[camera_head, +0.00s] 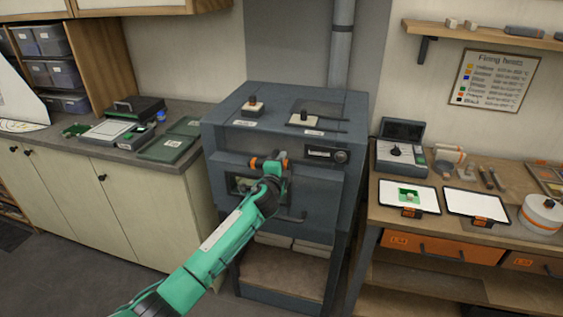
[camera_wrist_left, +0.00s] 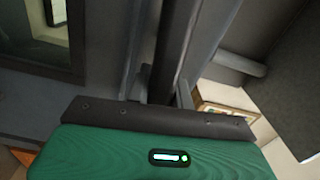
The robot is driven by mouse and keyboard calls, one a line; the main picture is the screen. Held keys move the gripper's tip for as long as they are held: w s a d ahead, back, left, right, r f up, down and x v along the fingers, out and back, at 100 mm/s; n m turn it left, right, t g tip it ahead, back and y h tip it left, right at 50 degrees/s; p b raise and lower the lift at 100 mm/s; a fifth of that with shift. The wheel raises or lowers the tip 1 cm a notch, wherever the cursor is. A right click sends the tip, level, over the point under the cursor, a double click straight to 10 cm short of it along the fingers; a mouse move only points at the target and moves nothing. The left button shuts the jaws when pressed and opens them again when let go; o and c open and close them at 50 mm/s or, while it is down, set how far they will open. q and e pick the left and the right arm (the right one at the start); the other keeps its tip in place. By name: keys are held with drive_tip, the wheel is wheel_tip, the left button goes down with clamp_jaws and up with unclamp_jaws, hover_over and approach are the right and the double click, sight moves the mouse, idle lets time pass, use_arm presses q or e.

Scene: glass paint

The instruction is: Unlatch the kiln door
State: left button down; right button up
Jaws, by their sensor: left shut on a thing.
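The grey kiln (camera_head: 334,185) stands in the middle of the head view, its door facing me and closed as far as I can tell. The door has a small window, which also shows at the upper left of the left wrist view. My left arm reaches to the door front and covers part of it. My left gripper (camera_wrist_left: 163,94) is shut on a dark upright bar (camera_wrist_left: 177,45), which looks like the kiln door's latch handle. Its fingertips are hard to make out in the head view. My right gripper is not in view.
A counter at the left holds trays and green boards (camera_head: 166,148). A workbench at the right bears two white trays (camera_head: 477,203), a dark-lidded box (camera_head: 401,158) and a round white pot (camera_head: 541,213). Two knobbed pieces (camera_head: 253,107) sit on the kiln top.

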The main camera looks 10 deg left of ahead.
use_arm(q)
drive_tip(key=shift+f+m, duration=0.25)
drive_tip(key=shift+m, duration=0.35)
drive_tip(key=shift+f, duration=0.1)
drive_tip(key=c, duration=1.2)
unclamp_jaws()
drive_tip(key=shift+c, duration=0.2)
drive_tip(key=shift+s, duration=0.1)
drive_tip(key=shift+s, duration=0.2)
drive_tip(key=s+b, duration=0.2)
drive_tip(key=s, duration=1.1)
drive_tip(key=shift+a+b, duration=0.2)
drive_tip(key=shift+b, duration=0.2)
